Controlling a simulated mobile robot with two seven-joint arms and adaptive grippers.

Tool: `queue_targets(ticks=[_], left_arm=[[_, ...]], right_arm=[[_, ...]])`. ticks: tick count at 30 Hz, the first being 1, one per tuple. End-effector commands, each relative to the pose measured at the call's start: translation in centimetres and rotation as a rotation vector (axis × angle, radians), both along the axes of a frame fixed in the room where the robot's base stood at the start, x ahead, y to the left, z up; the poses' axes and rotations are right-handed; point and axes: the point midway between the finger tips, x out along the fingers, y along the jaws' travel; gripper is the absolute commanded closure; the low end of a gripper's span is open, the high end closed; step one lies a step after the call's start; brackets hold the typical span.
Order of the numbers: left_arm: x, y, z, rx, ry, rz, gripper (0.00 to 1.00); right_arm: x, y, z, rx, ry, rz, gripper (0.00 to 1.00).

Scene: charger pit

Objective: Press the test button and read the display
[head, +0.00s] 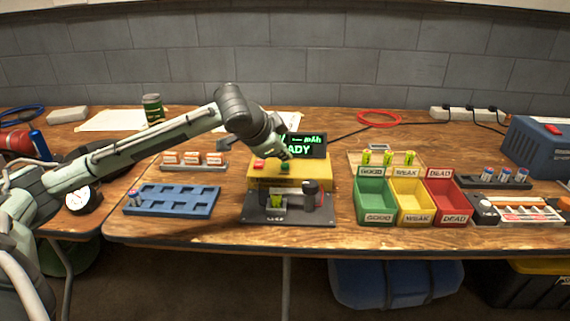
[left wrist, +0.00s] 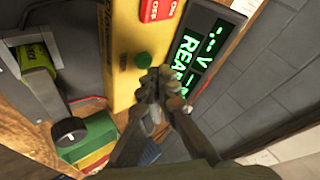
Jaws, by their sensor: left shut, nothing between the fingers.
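The yellow tester box (head: 270,174) stands mid-table with a red button and a green button (head: 285,166) on top. In the left wrist view the green button (left wrist: 144,60) shows just beyond the fingertips; I cannot tell whether they touch it. The display (head: 308,146) behind the box shows green text that includes "READY", with dashes above; it also shows in the left wrist view (left wrist: 190,60). A green battery (head: 275,200) lies in the dark cradle (head: 290,218) in front. My left gripper (head: 283,156) is shut and empty over the box. My right gripper is out of view.
Green, yellow and red bins (head: 410,218) marked GOOD, WEAK and DEAD stand to the right. A blue tray (head: 172,207) lies to the left. Several batteries stand in holders behind and right of the bins. A black cable runs behind the display.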

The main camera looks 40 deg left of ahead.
Motion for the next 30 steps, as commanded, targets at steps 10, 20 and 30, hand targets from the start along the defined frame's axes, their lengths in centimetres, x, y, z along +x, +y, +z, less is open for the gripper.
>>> queue_targets(ticks=[10,20,30], left_arm=[[0.02,-0.01,-0.39,0.0,-0.001,-0.001,1.0],[0.0,-0.02,-0.62,-0.001,0.0,-0.001,1.0],[-0.01,-0.01,-1.06,-0.001,0.001,-0.001,1.0]], right_arm=[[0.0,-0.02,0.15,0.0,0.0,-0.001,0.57],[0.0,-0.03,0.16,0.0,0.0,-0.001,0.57],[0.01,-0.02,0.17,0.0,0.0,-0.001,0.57]])
